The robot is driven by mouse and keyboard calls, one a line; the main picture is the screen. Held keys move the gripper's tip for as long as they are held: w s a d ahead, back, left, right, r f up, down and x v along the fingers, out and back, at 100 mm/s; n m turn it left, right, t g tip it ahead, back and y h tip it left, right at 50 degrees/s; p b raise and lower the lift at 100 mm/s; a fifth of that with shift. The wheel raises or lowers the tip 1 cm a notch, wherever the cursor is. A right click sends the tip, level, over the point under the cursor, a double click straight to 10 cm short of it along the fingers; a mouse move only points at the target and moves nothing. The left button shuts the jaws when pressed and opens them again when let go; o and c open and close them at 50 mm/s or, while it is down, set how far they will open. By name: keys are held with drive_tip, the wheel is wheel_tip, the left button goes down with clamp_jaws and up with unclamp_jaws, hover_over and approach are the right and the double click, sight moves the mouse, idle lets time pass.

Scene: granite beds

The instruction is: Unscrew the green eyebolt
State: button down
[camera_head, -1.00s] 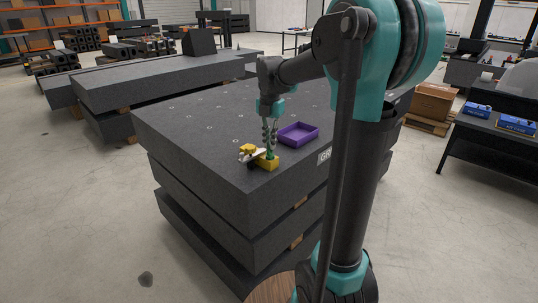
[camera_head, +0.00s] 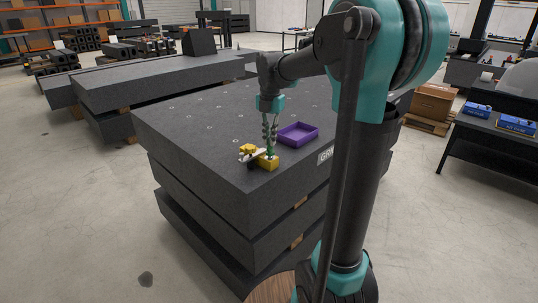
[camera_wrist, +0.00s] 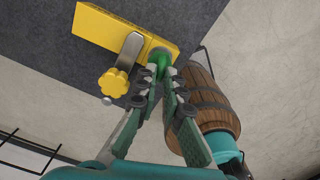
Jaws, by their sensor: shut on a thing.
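The green eyebolt (camera_wrist: 160,56) stands at the end of a yellow block (camera_wrist: 120,24) in the wrist view. My gripper (camera_wrist: 158,76) is shut on the eyebolt, with its fingertips covering part of it. In the head view my gripper (camera_head: 269,147) points down above the yellow block (camera_head: 268,163), which sits near the front corner of the granite slab. The green eyebolt (camera_head: 271,153) shows small there between fingers and block. Its thread is hidden, so I cannot tell how deep it sits.
A metal clamp (camera_wrist: 130,50) with a yellow knob (camera_wrist: 114,82) lies against the block. A purple tray (camera_head: 298,134) stands on the granite slab (camera_head: 190,135), right of my gripper. The slab's left part is clear. A wooden barrel (camera_wrist: 205,100) shows in the wrist view.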

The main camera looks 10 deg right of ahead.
drive_tip(key=shift+r, duration=0.3)
drive_tip(key=shift+r, duration=2)
